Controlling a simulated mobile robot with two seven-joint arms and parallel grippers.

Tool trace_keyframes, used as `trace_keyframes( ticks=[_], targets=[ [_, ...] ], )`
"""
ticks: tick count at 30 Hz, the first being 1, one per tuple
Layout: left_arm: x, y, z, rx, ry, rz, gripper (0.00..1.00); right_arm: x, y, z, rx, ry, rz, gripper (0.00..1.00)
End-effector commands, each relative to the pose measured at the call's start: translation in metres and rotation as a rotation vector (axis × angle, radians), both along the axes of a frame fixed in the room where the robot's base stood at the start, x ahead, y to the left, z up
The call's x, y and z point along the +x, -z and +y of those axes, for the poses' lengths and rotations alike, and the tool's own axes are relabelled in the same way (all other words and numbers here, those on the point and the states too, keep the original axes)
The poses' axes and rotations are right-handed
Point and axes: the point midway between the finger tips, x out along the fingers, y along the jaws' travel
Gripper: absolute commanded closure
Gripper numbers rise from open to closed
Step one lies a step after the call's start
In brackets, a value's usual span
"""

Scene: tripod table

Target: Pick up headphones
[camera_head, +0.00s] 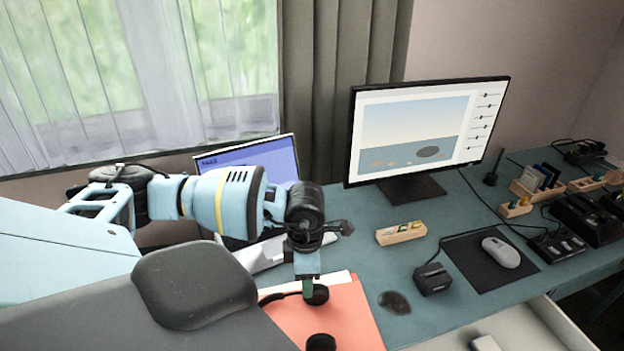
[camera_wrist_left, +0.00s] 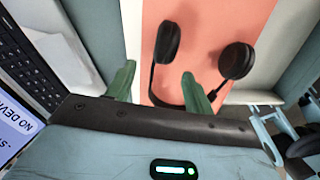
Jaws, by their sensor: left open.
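The black headphones lie on a salmon-coloured mat (camera_head: 345,310) on the desk. In the head view their two round ear cups show, the near one (camera_head: 321,342) and a far one beside my left gripper (camera_head: 307,288). In the left wrist view both ear cups show, the left cup (camera_wrist_left: 167,42) and the right cup (camera_wrist_left: 237,61). My left gripper (camera_wrist_left: 159,84) is open, with its green fingers apart and pointing down at the mat. A thin part of the headband passes between and under the fingers; contact cannot be told. The rest of the band is hidden.
A laptop (camera_head: 275,160) stands behind my left arm. A monitor (camera_head: 430,125), wooden block (camera_head: 401,233), black box (camera_head: 433,279) and mouse (camera_head: 501,252) are to the right. An open drawer (camera_head: 545,335) juts out at the front right.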

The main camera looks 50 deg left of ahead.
Motion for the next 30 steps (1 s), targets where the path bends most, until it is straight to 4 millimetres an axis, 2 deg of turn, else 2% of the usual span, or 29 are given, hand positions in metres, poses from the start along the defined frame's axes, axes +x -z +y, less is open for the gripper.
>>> trace_keyframes(
  ticks=[3,11,21,30],
  targets=[
    [0.000,0.013,-0.001,0.000,0.000,0.003,0.47,0.002,-0.001,0.000,0.001,0.000,-0.003,0.64],
    [-0.001,0.023,-0.002,-0.002,0.001,0.001,0.47,0.012,-0.007,0.001,0.002,0.000,-0.028,0.64],
    [-0.001,0.066,-0.004,-0.001,-0.001,0.002,0.47,0.016,-0.012,0.000,0.002,-0.003,-0.039,0.64],
    [-0.001,0.069,-0.005,-0.002,0.000,0.000,0.49,0.013,-0.009,-0.001,-0.001,-0.005,-0.031,0.64]
  ],
)
